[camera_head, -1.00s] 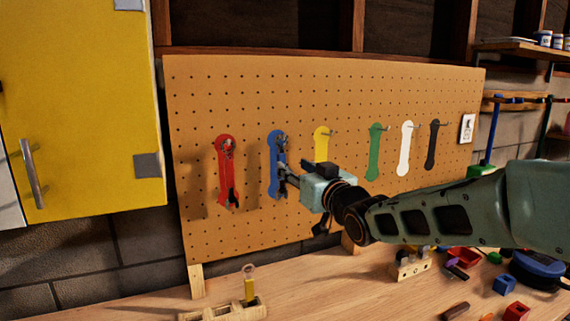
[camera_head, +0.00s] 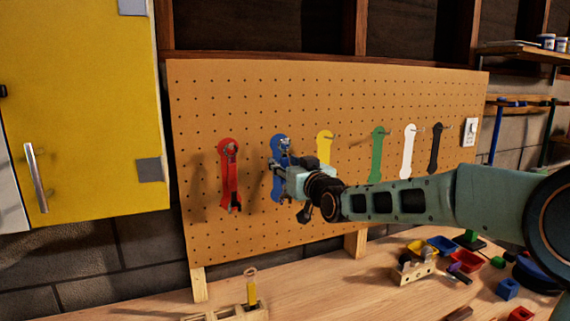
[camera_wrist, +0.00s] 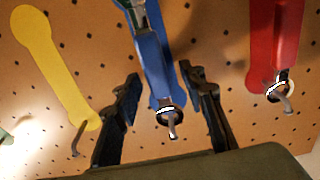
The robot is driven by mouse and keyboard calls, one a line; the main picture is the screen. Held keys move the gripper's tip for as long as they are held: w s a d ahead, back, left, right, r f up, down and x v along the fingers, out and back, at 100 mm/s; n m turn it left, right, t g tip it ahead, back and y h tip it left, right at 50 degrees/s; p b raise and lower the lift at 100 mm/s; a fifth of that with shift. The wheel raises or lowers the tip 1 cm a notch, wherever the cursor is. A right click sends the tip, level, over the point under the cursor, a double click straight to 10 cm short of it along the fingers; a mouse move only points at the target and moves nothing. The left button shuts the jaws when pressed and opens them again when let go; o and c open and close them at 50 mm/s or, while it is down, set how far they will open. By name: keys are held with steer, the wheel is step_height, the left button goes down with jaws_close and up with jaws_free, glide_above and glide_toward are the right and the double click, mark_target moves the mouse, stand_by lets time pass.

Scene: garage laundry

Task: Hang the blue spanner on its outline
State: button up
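The blue spanner (camera_wrist: 153,62) is against the pegboard over its blue outline (camera_head: 277,188). In the wrist view, which looks upside down, its ring end surrounds a metal peg (camera_wrist: 172,128), which appears to pass through the ring. Its metal jaw end is at the top edge of that view. My gripper (camera_wrist: 160,75) has one finger on each side of the spanner, with visible gaps, so it is open around it. In the head view my gripper (camera_head: 281,168) is in front of the blue outline and hides much of the spanner.
The red spanner (camera_head: 229,175) hangs just left. Yellow (camera_head: 324,145), green (camera_head: 377,150), white (camera_head: 406,150) and black (camera_head: 434,148) outlines with pegs are to the right. The bench (camera_head: 340,285) below holds a wooden rack (camera_head: 250,312), bins and blocks. A yellow cabinet (camera_head: 85,110) stands left.

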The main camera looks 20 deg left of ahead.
jaws_close()
stand_by(0.3)
stand_by(0.3)
jaws_free()
